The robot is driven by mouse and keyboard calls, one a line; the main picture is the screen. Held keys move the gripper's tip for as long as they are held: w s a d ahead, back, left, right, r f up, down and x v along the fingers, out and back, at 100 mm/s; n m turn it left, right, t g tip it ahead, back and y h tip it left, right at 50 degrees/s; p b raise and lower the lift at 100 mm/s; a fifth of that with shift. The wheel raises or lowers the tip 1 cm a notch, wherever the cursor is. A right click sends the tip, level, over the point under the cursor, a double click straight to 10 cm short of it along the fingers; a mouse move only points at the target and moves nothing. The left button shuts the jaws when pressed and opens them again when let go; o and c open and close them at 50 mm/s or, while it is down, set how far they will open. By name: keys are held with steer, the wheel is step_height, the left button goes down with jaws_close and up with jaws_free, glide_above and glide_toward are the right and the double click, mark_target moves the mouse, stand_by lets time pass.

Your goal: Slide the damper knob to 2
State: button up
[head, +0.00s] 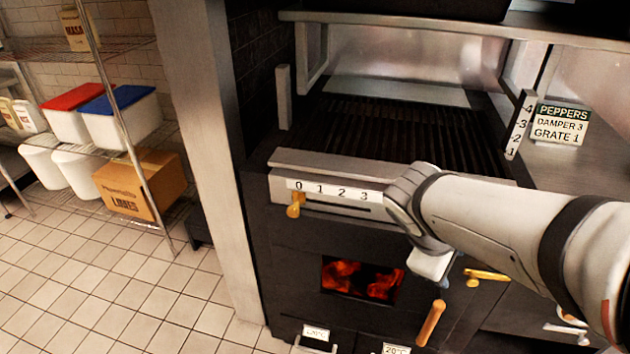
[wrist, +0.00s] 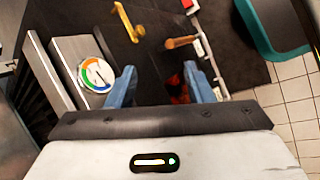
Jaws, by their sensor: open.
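The damper knob (head: 295,207), a small brass-coloured knob, sits under the 0 at the left end of its slot. My gripper (head: 442,285) hangs in front of the grill, well right of the knob and lower. In the wrist view my gripper (wrist: 163,82) is open, with two blue fingers apart and nothing between them. I cannot make out the damper knob in the wrist view.
A wooden handle (head: 431,323) and a brass handle (head: 486,275) stick out near my gripper. Glowing coals (head: 362,280) show in the firebox window. A sign (head: 559,125) reads Peppers, damper 3, grate 1. A round dial (wrist: 95,75) is in the wrist view.

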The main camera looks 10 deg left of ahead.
steer(key=w+a+f+n+t+h+b, duration=0.2)
steer(key=w+a+f+n+t+b, duration=0.25)
steer(key=n+b, duration=0.2)
steer(key=n+t+y+b, duration=0.6)
steer(key=n+t+b, duration=0.45)
steer(key=n, duration=0.65)
glide_toward(292, 213)
steer(key=w, duration=0.6)
steer(key=w+b, duration=0.1)
steer(key=w, duration=0.1)
steer(key=w+d+b, duration=0.1)
steer(key=w, duration=0.1)
steer(key=shift+w+r, duration=0.1)
steer(key=shift+w, duration=0.3)
jaws_close()
